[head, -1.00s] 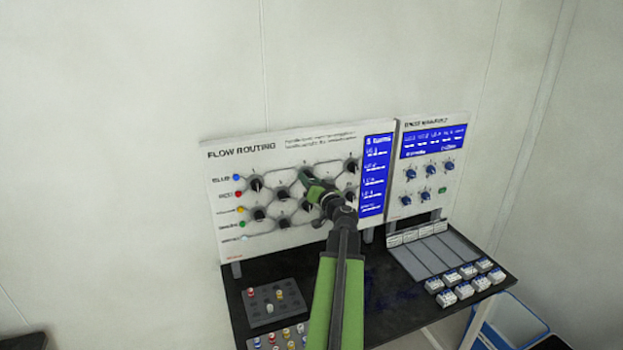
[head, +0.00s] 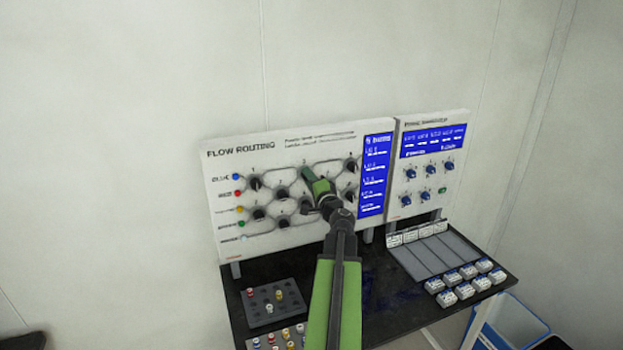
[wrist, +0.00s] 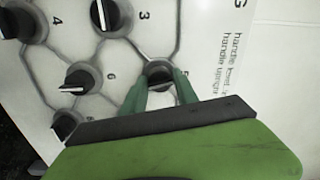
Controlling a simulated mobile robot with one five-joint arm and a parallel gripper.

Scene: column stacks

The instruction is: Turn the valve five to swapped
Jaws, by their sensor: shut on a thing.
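The white flow routing panel (head: 225,220) stands upright at the back of the desk. It bears several black valve knobs on round grey bases, joined by grey lines. My gripper (wrist: 161,82) is at the panel, its green fingers on either side of a black knob (wrist: 160,73), shut on it. The number beside this knob cannot be read. In the head view my gripper (head: 308,178) covers this knob, in the upper middle of the panel. In the wrist view the knobs marked 3 (wrist: 107,15) and 6 (wrist: 80,78) show white pointer lines.
Other knobs stand close around my fingers. A second panel (head: 405,200) with blue knobs stands on the right. A blue display (head: 374,185) lines the flow panel's right edge. The black desk (head: 385,300) bears small coloured pegs at left and white-blue blocks (head: 448,299) at right.

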